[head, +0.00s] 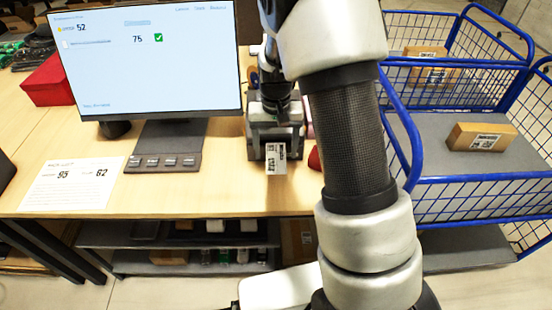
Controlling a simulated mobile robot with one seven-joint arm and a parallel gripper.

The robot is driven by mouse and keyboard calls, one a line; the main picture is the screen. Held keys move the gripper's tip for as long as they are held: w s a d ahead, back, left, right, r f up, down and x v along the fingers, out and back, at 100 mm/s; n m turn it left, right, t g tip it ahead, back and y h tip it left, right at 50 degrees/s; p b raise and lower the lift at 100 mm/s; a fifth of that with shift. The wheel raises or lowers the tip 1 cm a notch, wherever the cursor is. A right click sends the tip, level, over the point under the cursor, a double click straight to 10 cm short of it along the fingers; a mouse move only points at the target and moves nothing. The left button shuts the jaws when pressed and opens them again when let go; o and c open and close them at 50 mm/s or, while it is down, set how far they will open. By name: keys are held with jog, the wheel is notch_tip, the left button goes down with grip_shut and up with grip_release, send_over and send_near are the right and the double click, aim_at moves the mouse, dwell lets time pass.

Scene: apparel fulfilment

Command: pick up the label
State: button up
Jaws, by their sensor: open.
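The label (276,160) is a small white piece with black barcode print. It hangs upright in front of a dark grey block-like shape near the table's front edge, right of the screen. My gripper (275,138) points down at this spot, at the end of my dark wrist. Its jaws are open, with the label between or just in front of them. I cannot tell whether they touch it. Gripper and label printer are hard to tell apart here, and my arm hides part of the area to the right.
A monitor (150,62) and a grey button panel (163,160) stand left on the wooden table (225,190). A pick list sheet (75,184) lies further left. A red box (48,82) is behind it. A blue wire cart (470,190) with cardboard boxes (481,137) stands right.

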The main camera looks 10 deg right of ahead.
aim_at(276, 163)
jog(key=shift+d+f, duration=0.1)
jog(key=shift+f, duration=1.85)
jog(key=shift+f+b, duration=0.25)
jog(key=shift+b, duration=0.15)
jog(key=shift+c, duration=0.2)
jog(key=c, duration=0.7)
